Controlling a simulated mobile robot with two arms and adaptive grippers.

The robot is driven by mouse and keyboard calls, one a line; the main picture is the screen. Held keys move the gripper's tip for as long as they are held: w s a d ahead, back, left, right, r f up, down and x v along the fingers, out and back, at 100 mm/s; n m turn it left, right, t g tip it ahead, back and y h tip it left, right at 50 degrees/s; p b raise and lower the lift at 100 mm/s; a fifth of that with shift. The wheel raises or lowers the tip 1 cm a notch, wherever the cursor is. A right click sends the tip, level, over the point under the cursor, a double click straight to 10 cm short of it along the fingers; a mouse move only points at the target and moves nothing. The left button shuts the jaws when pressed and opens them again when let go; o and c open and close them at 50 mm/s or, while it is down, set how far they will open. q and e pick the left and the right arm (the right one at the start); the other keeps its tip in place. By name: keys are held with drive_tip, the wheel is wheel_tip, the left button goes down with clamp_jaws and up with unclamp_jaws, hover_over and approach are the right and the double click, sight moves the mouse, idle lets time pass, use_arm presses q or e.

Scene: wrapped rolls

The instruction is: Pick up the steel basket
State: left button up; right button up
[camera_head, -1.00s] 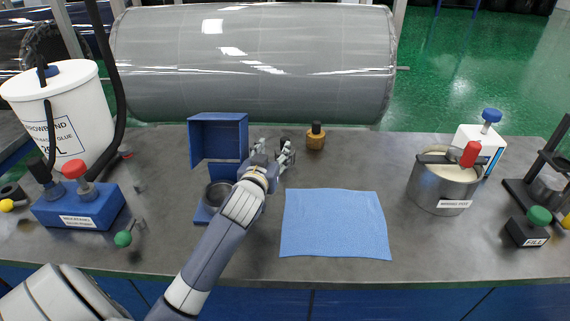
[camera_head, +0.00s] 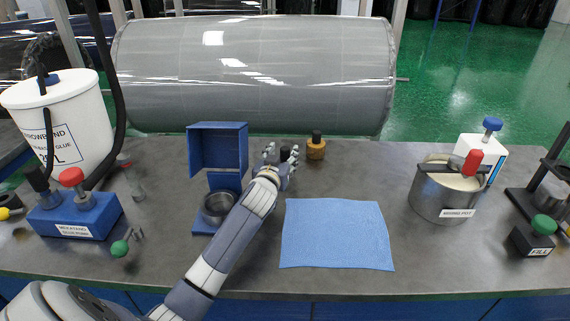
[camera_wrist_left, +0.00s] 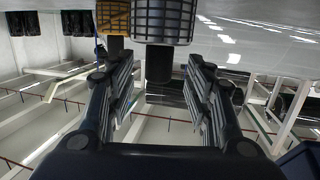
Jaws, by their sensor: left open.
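My left gripper (camera_head: 281,155) is open at the back middle of the table. A small piece with a dark top (camera_head: 286,153) stands between its fingertips, its body mostly hidden in the head view. In the left wrist view, which looks upside down, a steel-grey grid-patterned body (camera_wrist_left: 163,20) with a black stem (camera_wrist_left: 159,62) shows; it looks like the steel basket. The stem lies between the open fingers (camera_wrist_left: 160,85), with gaps visible on both sides. A similar brass-coloured piece (camera_head: 316,150) with a black top stands just to the right. My right gripper is not seen.
A blue stand (camera_head: 218,150) with a steel cup (camera_head: 217,207) is left of my forearm. A blue cloth (camera_head: 337,235) lies to its right. A steel pot (camera_head: 430,198) stands farther right. A large grey wrapped roll (camera_head: 255,75) is behind the table.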

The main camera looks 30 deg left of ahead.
use_arm(q)
drive_tip(key=shift+x, duration=1.45)
drive_tip(key=shift+d, duration=0.1)
clamp_jaws()
drive_tip(key=shift+r, duration=0.1)
